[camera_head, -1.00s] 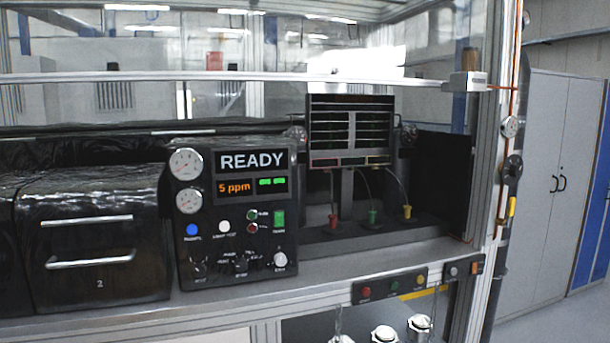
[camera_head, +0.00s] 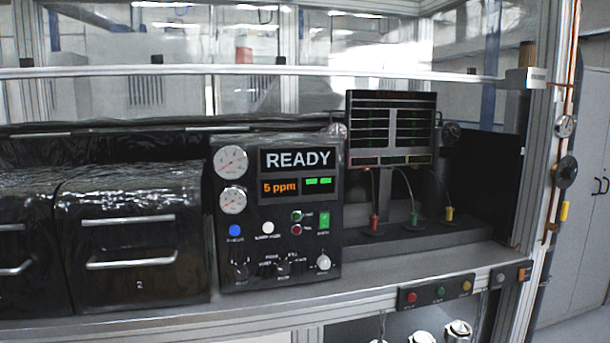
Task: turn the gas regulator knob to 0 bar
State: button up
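A round black knob-like part (camera_head: 566,170) sits on the copper pipe line at the right end of the frame, and it looks like the gas regulator knob. A small white dial gauge (camera_head: 565,126) is just above it. A yellow handle (camera_head: 564,211) is below it. The gauge reading and any scale on the knob are too small to read. My gripper is not in view, and nothing is seen touching the knob.
A black control panel (camera_head: 330,225) with READY and 5 ppm displays, two gauges and small knobs stands on the bench. Black drawers (camera_head: 130,200) are at left. An aluminium post (camera_head: 533,200) stands left of the pipe. Grey cabinets (camera_head: 590,240) are behind at right.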

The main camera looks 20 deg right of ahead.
aim_at(569, 173)
jog(key=z, duration=2.2)
